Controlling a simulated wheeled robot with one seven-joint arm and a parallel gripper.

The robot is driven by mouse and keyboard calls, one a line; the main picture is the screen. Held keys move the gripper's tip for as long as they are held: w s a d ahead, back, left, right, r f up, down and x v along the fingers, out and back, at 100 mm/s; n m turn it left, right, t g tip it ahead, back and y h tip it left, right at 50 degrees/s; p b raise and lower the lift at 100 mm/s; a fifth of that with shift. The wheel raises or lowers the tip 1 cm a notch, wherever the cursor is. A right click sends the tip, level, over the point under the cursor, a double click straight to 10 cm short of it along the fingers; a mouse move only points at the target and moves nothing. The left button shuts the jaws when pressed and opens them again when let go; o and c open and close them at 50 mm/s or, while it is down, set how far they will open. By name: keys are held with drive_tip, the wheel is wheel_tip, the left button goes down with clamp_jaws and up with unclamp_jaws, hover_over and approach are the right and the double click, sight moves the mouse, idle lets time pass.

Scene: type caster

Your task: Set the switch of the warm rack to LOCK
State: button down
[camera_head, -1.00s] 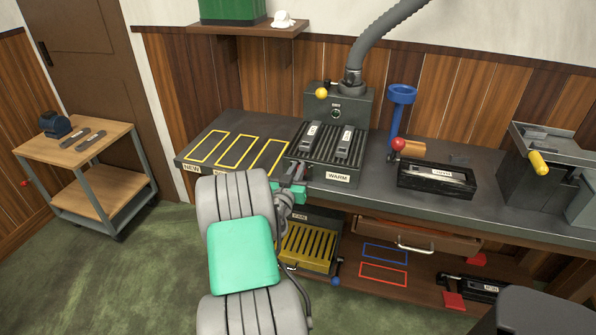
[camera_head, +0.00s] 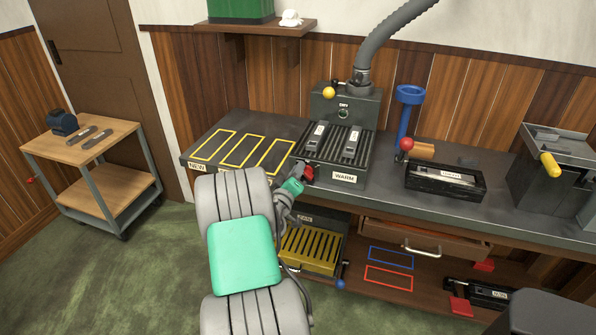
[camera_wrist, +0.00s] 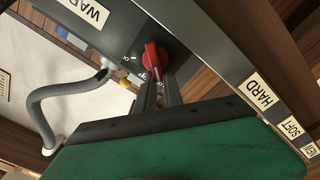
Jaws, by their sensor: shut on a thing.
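The warm rack (camera_head: 330,155) is a dark ribbed block with a WARM label, standing on the bench with two grey bars on top. Its switch (camera_wrist: 151,57) is a red pointed knob on the rack's face, upper middle of the wrist view; it also shows as a small red spot in the head view (camera_head: 308,173). Small white marks surround the knob, too small to read surely. My gripper (camera_wrist: 157,82) is at the switch, its two dark fingers shut on the red knob. The fingers hide the knob's lower part.
A lever with a yellow ball (camera_head: 328,92) and a grey hose (camera_head: 378,45) rise behind the rack. Yellow-outlined spaces (camera_head: 240,149) lie empty to the left. A dark box (camera_head: 445,181) with a red ball handle is to the right. A yellow slotted tray (camera_head: 309,250) sits below.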

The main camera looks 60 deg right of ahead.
drive_tip(key=shift+s+a+f+n, duration=0.1)
drive_tip(key=shift+s+f+n, duration=0.2)
drive_tip(key=shift+f+n, duration=0.35)
drive_tip(key=c, duration=1.5)
unclamp_jaws()
drive_tip(key=shift+s, duration=0.1)
drive_tip(key=shift+o, duration=0.2)
drive_tip(key=shift+r, duration=0.15)
drive_tip(key=shift+w+r, duration=0.15)
drive_tip(key=shift+w, duration=0.15)
drive_tip(key=s+a+b, duration=0.1)
drive_tip(key=a, duration=0.6)
drive_tip(key=shift+a, duration=0.35)
drive_tip(key=shift+s, duration=0.1)
